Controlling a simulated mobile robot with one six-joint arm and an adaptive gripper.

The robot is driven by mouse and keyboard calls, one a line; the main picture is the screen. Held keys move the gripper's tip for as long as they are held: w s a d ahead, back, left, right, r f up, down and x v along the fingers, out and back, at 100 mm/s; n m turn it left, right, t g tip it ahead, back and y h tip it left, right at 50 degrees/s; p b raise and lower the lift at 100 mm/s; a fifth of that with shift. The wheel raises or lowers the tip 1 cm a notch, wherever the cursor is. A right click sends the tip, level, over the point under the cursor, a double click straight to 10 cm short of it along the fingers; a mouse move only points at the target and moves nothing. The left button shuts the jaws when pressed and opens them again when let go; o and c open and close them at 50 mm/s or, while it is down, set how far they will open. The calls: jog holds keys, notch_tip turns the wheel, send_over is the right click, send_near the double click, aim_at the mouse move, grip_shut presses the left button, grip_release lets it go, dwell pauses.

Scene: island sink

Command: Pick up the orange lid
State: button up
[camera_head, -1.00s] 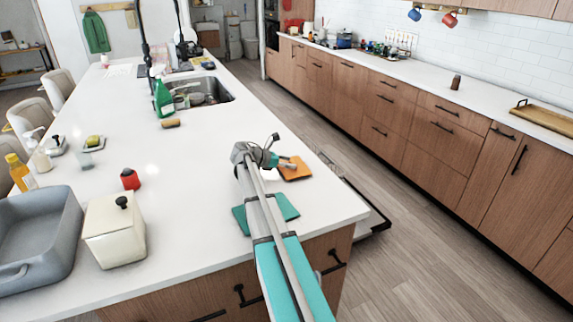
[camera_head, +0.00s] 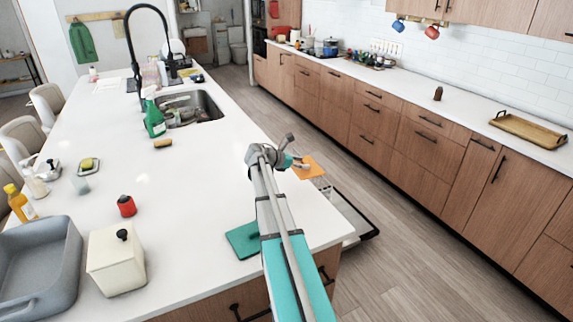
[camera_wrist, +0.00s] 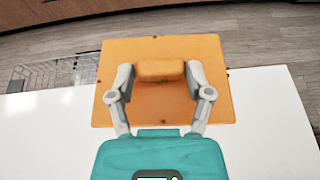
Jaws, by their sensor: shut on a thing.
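The orange lid (camera_head: 312,168) is a flat square with a raised block handle. In the wrist view the lid (camera_wrist: 165,105) fills the upper middle, with its handle between the two fingers. My gripper (camera_wrist: 160,75) is shut on that handle. In the head view my gripper (camera_head: 300,164) is at the right edge of the island, with the lid reaching out past the counter edge. Whether the lid touches the counter is hard to tell.
A teal lid (camera_head: 243,240) lies on the counter near my arm. An open dishwasher rack (camera_head: 322,186) is beside the island below the lid. A cream canister (camera_head: 116,262), a grey basin (camera_head: 40,265) and a red timer (camera_head: 126,206) stand at left. The middle of the counter is clear.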

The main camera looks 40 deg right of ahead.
aim_at(316, 168)
jog(key=s+d+r+p, duration=0.1)
jog(key=d, duration=0.1)
jog(key=s+d+r, duration=0.1)
jog(key=s+d, duration=0.1)
jog(key=shift+s+r+p, duration=0.2)
jog(key=shift+p, duration=0.15)
dwell(0.4)
jog(key=shift+s, duration=0.1)
